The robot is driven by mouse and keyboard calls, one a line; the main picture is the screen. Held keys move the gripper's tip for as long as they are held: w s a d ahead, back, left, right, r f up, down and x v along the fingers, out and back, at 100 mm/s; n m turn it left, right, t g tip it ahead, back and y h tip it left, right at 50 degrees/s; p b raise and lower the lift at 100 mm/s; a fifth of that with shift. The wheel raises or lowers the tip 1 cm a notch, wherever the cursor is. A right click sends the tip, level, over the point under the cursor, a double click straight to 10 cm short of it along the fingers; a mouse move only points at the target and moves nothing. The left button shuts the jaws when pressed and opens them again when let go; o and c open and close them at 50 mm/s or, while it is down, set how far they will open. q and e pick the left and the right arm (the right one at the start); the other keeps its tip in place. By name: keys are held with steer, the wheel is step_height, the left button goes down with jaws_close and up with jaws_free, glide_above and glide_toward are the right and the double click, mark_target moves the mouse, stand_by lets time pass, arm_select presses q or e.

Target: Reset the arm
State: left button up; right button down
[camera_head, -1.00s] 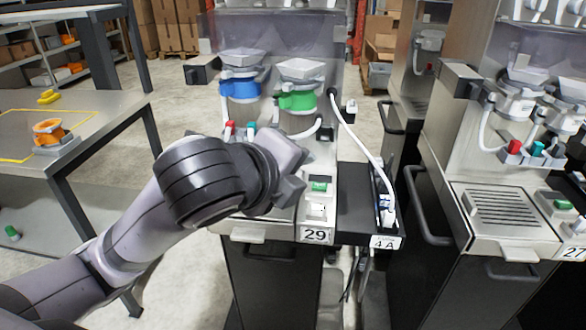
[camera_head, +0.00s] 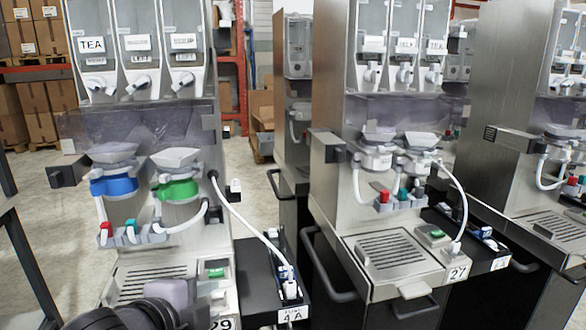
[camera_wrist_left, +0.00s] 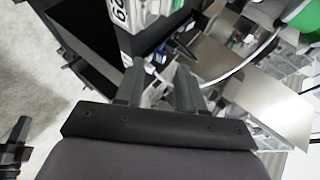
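My left arm (camera_head: 150,312) shows only at the bottom left of the head view, in front of the dispenser labelled 29 (camera_head: 222,323). Its fingertips cannot be made out there. In the left wrist view my left gripper (camera_wrist_left: 158,90) has its two dark fingers apart, with nothing held between them. Behind the fingers are a tilted dispenser front with a number label (camera_wrist_left: 120,14) and a white hose (camera_wrist_left: 240,67). My right gripper is in neither view.
Dispenser 29 has a blue-collared funnel (camera_head: 113,184) and a green-collared funnel (camera_head: 177,187). A black side tray (camera_head: 262,295) labelled 4A stands beside it. Dispenser 27 (camera_head: 455,273) is to the right, with another machine further right. Cardboard boxes (camera_head: 38,118) are behind at left.

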arm_select(q)
step_height(320, 180, down, 10)
steer(key=n, duration=0.5)
steer(key=s+a+f+n, duration=0.3)
steer(key=s+f+n, duration=0.2)
steer(key=s+f, duration=0.3)
steer(key=s+a+f+n+g+y, duration=0.1)
steer(key=s+a+f+n, duration=0.2)
steer(key=f, duration=0.9)
steer(key=s+n, duration=0.3)
steer(key=s, duration=0.2)
steer(key=shift+s+a, duration=0.15)
steer(key=shift+s, duration=0.1)
